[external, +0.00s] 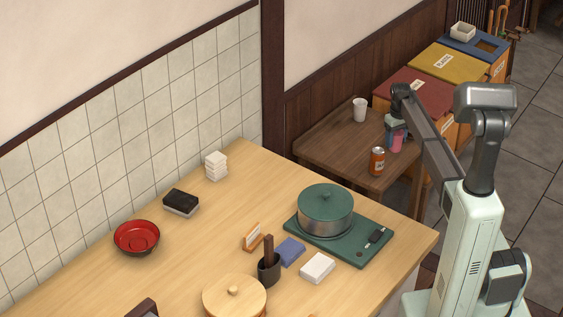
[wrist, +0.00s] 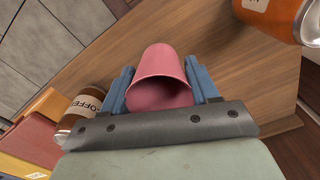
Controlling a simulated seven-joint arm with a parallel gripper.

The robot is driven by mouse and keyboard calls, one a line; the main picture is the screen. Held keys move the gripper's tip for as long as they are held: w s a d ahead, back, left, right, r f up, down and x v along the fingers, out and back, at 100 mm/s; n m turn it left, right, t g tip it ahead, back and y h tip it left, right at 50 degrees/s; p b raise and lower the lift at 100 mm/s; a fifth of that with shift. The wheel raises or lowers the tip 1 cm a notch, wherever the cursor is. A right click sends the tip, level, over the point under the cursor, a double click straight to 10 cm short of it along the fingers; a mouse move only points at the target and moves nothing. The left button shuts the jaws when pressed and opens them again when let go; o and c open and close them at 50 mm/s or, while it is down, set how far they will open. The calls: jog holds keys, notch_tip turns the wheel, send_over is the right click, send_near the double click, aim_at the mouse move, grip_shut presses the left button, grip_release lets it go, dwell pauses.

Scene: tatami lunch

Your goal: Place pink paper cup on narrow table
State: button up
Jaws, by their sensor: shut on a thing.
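The pink paper cup (wrist: 160,72) is between the two blue fingers of my gripper (wrist: 165,88) in the wrist view, which are shut on it. In the external view the pink cup (external: 397,144) hangs below my gripper (external: 394,133), over the right part of the narrow brown table (external: 325,148). I cannot tell whether the cup touches the tabletop (wrist: 215,60). My arm partly hides that end of the table.
An orange can (external: 377,161) stands left of the cup; it also shows in the wrist view (wrist: 272,12). A coffee can (wrist: 82,108) and coloured bins (external: 415,90) are nearby. The table's left part is clear.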

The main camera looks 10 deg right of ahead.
aim_at(390, 145)
jog(key=shift+f, duration=1.45)
jog(key=shift+f, duration=0.1)
jog(key=o, duration=1)
notch_tip(390, 145, up, 12)
jog(key=shift+r, duration=0.15)
